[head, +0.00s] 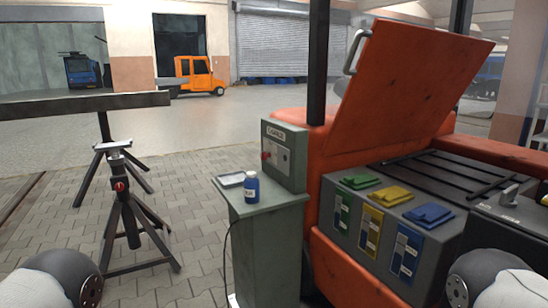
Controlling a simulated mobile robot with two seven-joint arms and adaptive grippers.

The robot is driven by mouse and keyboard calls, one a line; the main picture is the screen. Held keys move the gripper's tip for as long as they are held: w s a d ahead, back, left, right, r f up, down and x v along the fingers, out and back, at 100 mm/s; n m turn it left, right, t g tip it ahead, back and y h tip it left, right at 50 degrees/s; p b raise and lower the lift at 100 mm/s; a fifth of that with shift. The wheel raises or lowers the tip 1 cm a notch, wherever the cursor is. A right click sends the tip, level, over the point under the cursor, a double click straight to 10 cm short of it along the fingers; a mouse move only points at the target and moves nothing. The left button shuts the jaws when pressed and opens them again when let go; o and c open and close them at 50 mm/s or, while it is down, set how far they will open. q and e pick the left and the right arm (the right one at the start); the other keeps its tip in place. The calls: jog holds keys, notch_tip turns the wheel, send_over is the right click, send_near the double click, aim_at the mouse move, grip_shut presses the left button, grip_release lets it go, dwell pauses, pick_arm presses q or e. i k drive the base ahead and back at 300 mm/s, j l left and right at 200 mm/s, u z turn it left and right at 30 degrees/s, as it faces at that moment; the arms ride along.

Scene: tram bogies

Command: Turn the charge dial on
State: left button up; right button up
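A grey-green charger box (284,155) with a lettered label near its top stands on the back of a grey-green pedestal (262,235). On its front are a small red round part (265,156) and, beside it, a pale panel with a small dark mark that may be the charge dial (281,158). It is too small to tell where the dial points. Only rounded parts of my arms show at the bottom left and bottom right corners. Neither of my grippers is in view.
Black stands (132,225) are at the left. Paving between stands and pedestal is clear.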

aim_at(264, 155)
jog(key=i+u, duration=0.1)
jog(key=i, duration=0.9)
jog(key=i+l, duration=0.15)
jog(key=i, duration=0.8)
jog(key=i+l+u, duration=0.15)
jog(key=i+j, duration=0.15)
jog(key=i+z, duration=0.05)
jog(key=i, duration=0.05)
